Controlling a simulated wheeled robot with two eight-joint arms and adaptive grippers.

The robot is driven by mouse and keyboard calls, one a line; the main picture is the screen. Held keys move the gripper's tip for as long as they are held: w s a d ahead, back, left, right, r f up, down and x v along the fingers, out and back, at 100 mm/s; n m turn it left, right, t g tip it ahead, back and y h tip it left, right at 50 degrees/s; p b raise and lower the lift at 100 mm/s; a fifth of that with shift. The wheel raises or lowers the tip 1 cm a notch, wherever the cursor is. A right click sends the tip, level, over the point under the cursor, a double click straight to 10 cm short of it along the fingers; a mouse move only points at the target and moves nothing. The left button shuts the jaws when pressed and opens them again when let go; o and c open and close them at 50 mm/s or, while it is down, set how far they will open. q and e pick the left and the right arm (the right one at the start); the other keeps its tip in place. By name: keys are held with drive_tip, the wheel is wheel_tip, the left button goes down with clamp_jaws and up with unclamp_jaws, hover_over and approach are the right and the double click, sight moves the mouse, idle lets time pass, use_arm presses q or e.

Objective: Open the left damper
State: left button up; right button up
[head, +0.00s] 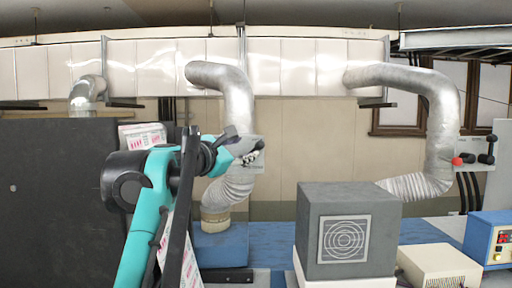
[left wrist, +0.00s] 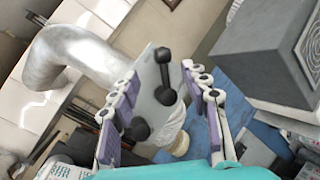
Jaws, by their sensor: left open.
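The left damper is a black lever with round knobs on a light plate, set in front of the middle silver duct (head: 235,95). In the left wrist view the lever (left wrist: 162,72) and its plate (left wrist: 150,100) show clearly between the fingers. In the head view the plate (head: 259,160) is partly hidden by my left gripper (head: 246,150). My left gripper is open, with its purple-padded fingers (left wrist: 160,82) spread to either side of the lever. I cannot tell whether either finger touches it. My right gripper is not in view.
A second damper with a red knob (head: 457,161) and black knobs (head: 488,150) is at the right duct (head: 440,110). A grey box with a round grille (head: 345,240) stands front right. A dark panel (head: 50,200) fills the left. A blue instrument (head: 490,238) sits at the right edge.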

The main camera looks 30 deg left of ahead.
sight(257, 145)
use_arm(q)
drive_tip(key=w+p, duration=0.2)
drive_tip(key=w, duration=0.5)
drive_tip(key=shift+w, duration=0.2)
drive_tip(key=shift+d, duration=0.1)
clamp_jaws()
